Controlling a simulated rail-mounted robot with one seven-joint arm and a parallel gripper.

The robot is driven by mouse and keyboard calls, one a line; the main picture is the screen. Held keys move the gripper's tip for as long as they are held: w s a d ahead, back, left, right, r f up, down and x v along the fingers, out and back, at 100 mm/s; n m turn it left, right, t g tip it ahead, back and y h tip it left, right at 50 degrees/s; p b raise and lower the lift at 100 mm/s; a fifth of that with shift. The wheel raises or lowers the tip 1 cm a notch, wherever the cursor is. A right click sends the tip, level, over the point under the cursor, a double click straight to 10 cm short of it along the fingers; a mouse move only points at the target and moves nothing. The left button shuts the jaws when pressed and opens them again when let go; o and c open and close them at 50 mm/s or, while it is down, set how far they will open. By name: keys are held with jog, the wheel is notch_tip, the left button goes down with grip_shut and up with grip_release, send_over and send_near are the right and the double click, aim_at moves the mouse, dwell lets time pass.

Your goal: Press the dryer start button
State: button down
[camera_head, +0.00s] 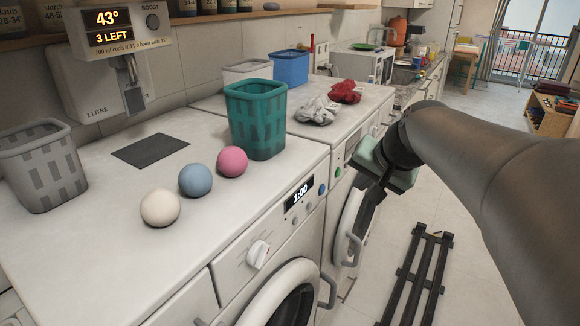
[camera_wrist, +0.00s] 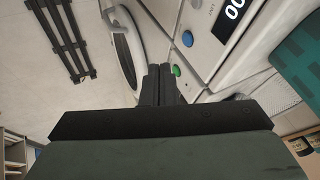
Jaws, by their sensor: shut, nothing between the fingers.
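Two white front-loading machines stand side by side, and I cannot tell for sure which is the dryer. The near machine (camera_head: 235,285) has a 1:00 display (camera_head: 299,197), a white knob (camera_head: 258,254) and a blue button (camera_head: 322,189). The far machine has a green button (camera_head: 338,171) on its front panel. My gripper (camera_head: 368,208) is shut and empty, in front of the far machine's front. In the wrist view my closed fingertips (camera_wrist: 160,68) appear just left of the green button (camera_wrist: 177,71), with the blue button (camera_wrist: 187,38) above. Contact cannot be told.
A teal basket (camera_head: 256,120), three balls and a grey basket (camera_head: 42,165) stand on the near machine's top. Grey and red cloths (camera_head: 345,91) lie on the far machine. A dark rack (camera_head: 415,275) is on the floor at right. Door handles (camera_head: 354,248) stick out below the panels.

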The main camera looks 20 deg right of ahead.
aim_at(322, 190)
jog(key=shift+d+r, duration=0.2)
jog(key=shift+d, duration=0.05)
jog(key=shift+w+f, duration=0.1)
jog(key=shift+f, duration=0.05)
jog(key=w+a+f+p, duration=0.1)
jog(key=w+a+f, duration=0.1)
jog(key=w+f, duration=0.5)
jog(key=shift+w+a+f, duration=0.35)
jog(key=shift+w+f, duration=0.05)
jog(key=shift+w, duration=0.6)
